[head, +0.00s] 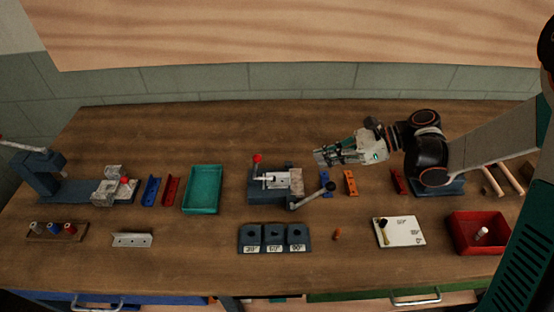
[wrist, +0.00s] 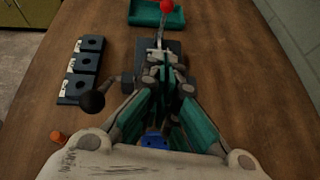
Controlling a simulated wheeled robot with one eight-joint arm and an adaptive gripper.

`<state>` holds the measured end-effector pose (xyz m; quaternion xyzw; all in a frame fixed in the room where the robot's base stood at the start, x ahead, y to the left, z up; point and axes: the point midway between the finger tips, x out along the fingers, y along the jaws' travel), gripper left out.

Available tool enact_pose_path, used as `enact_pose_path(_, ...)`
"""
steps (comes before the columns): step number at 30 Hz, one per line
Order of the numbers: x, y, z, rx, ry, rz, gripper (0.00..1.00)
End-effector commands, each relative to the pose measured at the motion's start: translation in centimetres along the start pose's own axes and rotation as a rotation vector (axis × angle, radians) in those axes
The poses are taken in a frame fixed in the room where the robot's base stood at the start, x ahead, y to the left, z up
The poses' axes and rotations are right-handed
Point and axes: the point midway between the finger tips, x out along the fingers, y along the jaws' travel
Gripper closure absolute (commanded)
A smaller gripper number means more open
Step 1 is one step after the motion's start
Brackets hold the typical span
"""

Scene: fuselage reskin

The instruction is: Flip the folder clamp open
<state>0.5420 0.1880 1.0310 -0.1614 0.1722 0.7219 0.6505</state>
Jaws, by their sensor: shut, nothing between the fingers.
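The folder (head: 268,197) is a dark grey bench device in the middle of the table with a pale metal top. An upright lever with a red ball (head: 257,158) stands at its left end; the ball also shows at the top of the wrist view (wrist: 167,6). A second arm with a black ball (head: 330,186) sticks out at its right; this ball is left of my fingers in the wrist view (wrist: 92,101). My gripper (head: 318,157) is shut and empty, above and to the right of the folder. In the wrist view, my fingers hide part of it.
A teal tray (head: 203,190) lies left of the folder. A dark block with three holes (head: 275,239) lies in front. Blue (head: 326,190) and orange (head: 350,183) brackets lie to the right. A red bin (head: 479,232) is at the far right. Bare wood lies behind the folder.

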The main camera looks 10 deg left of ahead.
Motion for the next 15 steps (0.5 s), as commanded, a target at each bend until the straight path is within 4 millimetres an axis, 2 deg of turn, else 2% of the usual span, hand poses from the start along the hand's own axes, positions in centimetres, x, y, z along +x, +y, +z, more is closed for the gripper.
enact_pose_path(11,0.09,-0.05,-0.09,0.009,-0.006,0.004,1.0)
enact_pose_path(15,0.69,-0.03,-0.13,0.008,-0.006,0.005,1.0)
